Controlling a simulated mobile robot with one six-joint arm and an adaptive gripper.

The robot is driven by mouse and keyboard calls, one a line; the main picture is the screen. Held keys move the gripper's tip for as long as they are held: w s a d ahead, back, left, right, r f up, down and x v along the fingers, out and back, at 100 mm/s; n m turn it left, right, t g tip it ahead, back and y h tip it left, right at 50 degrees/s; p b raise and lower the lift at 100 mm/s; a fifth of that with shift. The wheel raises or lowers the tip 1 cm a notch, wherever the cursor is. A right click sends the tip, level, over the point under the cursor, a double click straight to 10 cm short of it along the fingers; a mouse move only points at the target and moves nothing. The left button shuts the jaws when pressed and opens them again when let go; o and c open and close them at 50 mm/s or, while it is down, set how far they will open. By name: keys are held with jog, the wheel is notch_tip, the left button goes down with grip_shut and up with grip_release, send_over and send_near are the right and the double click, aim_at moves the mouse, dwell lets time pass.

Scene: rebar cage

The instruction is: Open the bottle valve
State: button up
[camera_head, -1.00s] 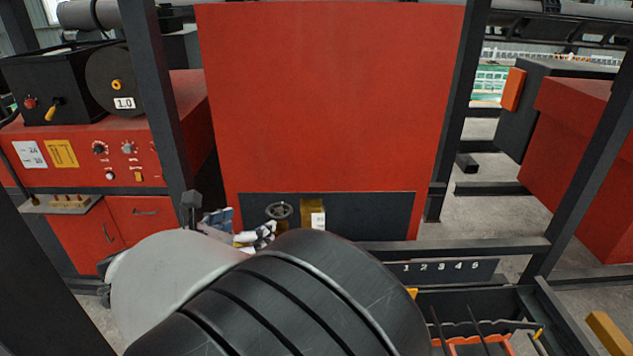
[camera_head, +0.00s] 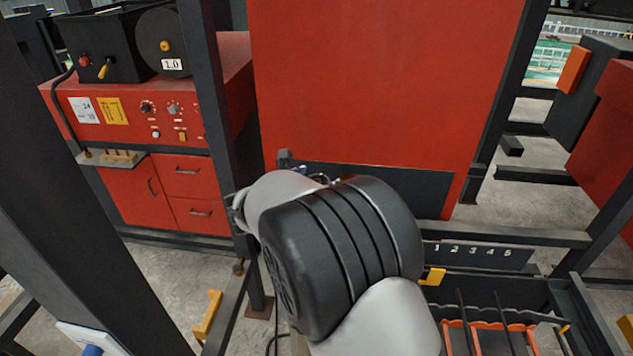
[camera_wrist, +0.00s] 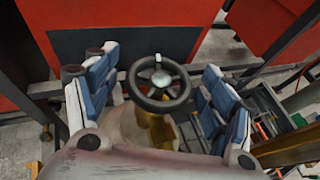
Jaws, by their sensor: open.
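The valve's dark round handwheel (camera_wrist: 181,87) shows in the wrist view, with a light mark at its top. A brass-coloured valve body (camera_wrist: 155,127) is below it. My gripper (camera_wrist: 160,62) is open, with one blue-and-white finger pad to the left of the wheel and one to the right. Gaps show between the wheel and both pads, so I see no grip on it. In the head view my arm hides most of the gripper and the valve.
A large red panel (camera_head: 385,80) with a dark lower strip stands behind the valve. A dark post (camera_head: 212,90) and a red control cabinet (camera_head: 150,110) are to the left. A rail numbered in white (camera_head: 480,252) and a rack with rods (camera_head: 500,320) are at right.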

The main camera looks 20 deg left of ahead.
jog(key=c, duration=1.1)
jog(key=shift+o, duration=0.2)
jog(key=shift+f+y+b, duration=0.15)
jog(key=shift+y+b, duration=0.15)
jog(key=shift+b, duration=0.8)
jog(key=n+y+b, duration=0.1)
jog(key=b, duration=0.3)
jog(key=shift+d+f+n+y, duration=0.1)
jog(key=shift+n+y, duration=0.3)
jog(key=n+y+b, duration=0.2)
jog(key=b, duration=0.3)
jog(key=shift+r+n+y+b, duration=0.25)
jog(key=shift+n+y+b, duration=0.15)
jog(key=shift+y+b, duration=0.15)
jog(key=o, duration=1.1)
jog(key=shift+c, duration=0.2)
